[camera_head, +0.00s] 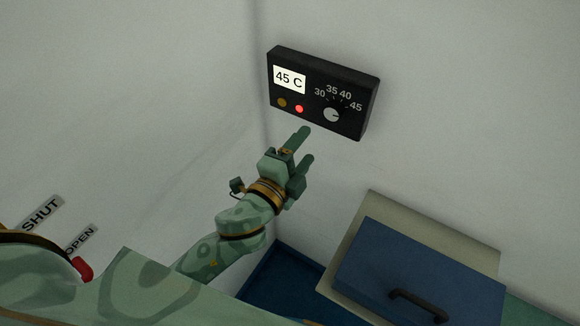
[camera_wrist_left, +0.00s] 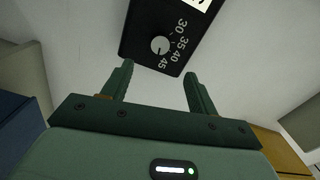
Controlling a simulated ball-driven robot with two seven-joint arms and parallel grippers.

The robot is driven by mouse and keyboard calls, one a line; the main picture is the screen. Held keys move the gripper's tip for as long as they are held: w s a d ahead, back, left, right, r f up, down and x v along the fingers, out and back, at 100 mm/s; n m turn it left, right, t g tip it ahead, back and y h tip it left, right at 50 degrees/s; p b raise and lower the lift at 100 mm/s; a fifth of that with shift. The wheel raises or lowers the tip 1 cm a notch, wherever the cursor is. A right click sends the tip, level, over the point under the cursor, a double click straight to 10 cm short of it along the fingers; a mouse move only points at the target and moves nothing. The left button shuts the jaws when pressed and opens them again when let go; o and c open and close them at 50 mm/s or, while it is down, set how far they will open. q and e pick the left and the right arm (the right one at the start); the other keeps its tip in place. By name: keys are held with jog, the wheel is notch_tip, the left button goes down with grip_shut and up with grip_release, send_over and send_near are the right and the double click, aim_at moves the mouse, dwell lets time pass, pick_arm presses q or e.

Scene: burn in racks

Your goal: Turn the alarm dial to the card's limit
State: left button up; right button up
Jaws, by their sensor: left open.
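The alarm dial (camera_head: 331,114) is a small round light knob on a black alarm box (camera_head: 350,83) on the wall. Numbers 30, 35, 40 and 45 curve around it, and its mark seems to point right, near 45. A white panel (camera_head: 289,79) on the box reads "45 C"; a separate card cannot be made out. My left gripper (camera_head: 305,146) is open and empty, below and left of the dial and apart from it. In the left wrist view the dial (camera_wrist_left: 160,45) shows beyond and between the open fingertips (camera_wrist_left: 158,72). My right gripper is out of view.
An amber light (camera_head: 282,102) and a lit red light (camera_head: 299,109) sit left of the dial. A blue lid with a black handle (camera_head: 418,304) is at lower right. SHUT (camera_head: 41,214) and OPEN (camera_head: 80,239) labels are at left. The wall around the box is clear.

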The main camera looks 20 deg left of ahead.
pick_arm(q)
jog(key=s, duration=0.3)
jog(key=s+a, duration=0.1)
jog(key=s, duration=0.1)
jog(key=shift+b, duration=0.4)
jog(key=shift+d, duration=0.1)
jog(key=s+a+f+n+g+b, duration=0.1)
jog(key=s+a+f+n+g, duration=0.15)
jog(key=f, duration=0.95)
jog(key=s+a+f+n+g+y+b, duration=0.1)
jog(key=s+f+n+g, duration=0.15)
jog(key=f, duration=0.95)
jog(key=s+a+f+n+g+b, duration=0.1)
jog(key=f+n+g+b, duration=0.15)
jog(key=f, duration=0.95)
jog(key=s+a+f+n+g+b, duration=0.2)
jog(key=s+f+g+b, duration=0.1)
jog(key=s+f, duration=0.6)
jog(key=s+a+f+n+g+y+b, duration=0.1)
jog(key=s+a+f+n+g+b, duration=0.1)
jog(key=s+f, duration=0.8)
jog(key=s+a+f+n+g+y+b, duration=0.1)
jog(key=s+a+f+n+g+b, duration=0.2)
jog(key=s+f, duration=0.6)
jog(key=shift+s+f+g+b, duration=0.35)
jog(key=shift+f+g+b, duration=0.3)
jog(key=shift+f+b, duration=0.9)
